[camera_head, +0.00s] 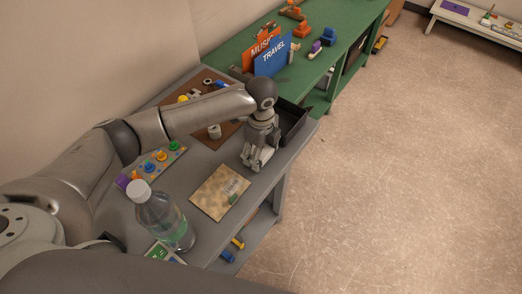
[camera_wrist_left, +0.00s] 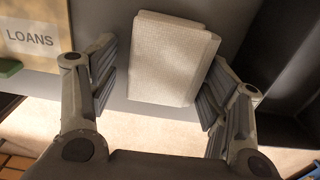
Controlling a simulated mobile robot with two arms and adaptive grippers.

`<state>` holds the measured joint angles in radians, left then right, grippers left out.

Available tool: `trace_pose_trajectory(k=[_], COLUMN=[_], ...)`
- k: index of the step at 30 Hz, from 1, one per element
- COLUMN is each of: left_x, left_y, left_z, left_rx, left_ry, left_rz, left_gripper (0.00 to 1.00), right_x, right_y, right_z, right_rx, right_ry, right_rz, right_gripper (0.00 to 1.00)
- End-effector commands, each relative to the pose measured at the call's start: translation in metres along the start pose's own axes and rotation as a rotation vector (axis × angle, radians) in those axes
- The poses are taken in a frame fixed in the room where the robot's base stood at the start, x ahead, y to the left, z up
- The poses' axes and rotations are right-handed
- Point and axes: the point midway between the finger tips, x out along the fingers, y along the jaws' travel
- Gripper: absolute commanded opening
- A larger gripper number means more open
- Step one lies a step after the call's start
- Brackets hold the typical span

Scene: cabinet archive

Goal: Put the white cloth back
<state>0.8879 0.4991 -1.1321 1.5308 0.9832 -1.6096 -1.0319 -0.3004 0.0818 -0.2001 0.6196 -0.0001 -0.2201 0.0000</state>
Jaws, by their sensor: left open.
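The white cloth (camera_wrist_left: 172,58) is a folded pale block on the grey table, at the top middle of the left wrist view. My left gripper (camera_wrist_left: 163,72) is open, with one finger on each side of the cloth and a gap showing on the left. Whether the right finger touches it I cannot tell. In the head view my left gripper (camera_head: 254,160) points down at the table between the black tray and a tan folder, and it mostly hides the cloth. My right gripper is not in view.
The black tray (camera_head: 293,122) stands close beside the gripper. The tan LOANS folder (camera_head: 220,192) lies in front of it. A clear bottle (camera_head: 165,222) stands at the near end. Blue TRAVEL and orange MUSIC dividers (camera_head: 272,58) stand behind. The floor on the right is clear.

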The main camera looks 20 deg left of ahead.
Motion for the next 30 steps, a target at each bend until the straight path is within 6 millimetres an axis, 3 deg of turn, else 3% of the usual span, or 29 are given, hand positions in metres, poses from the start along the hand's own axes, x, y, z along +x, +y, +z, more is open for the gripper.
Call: trace_pose_trajectory(k=[5,15,21,30], left_x=[-0.011,-0.08,-0.112,-0.123], left_y=[-0.001,-0.001,-0.001,0.0], left_z=[0.0,0.0,0.0,0.0], left_rx=[0.0,0.001,0.0,0.0], left_ry=[0.0,0.0,0.0,0.001], left_rz=[-0.002,-0.004,-0.003,0.001], left_gripper=[0.71,0.71,0.71,0.71], right_x=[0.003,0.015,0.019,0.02], right_y=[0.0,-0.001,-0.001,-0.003], right_z=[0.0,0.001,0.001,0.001], right_rx=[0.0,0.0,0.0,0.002], right_ry=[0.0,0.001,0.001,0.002], right_rz=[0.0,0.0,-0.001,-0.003], right_gripper=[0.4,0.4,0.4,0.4])
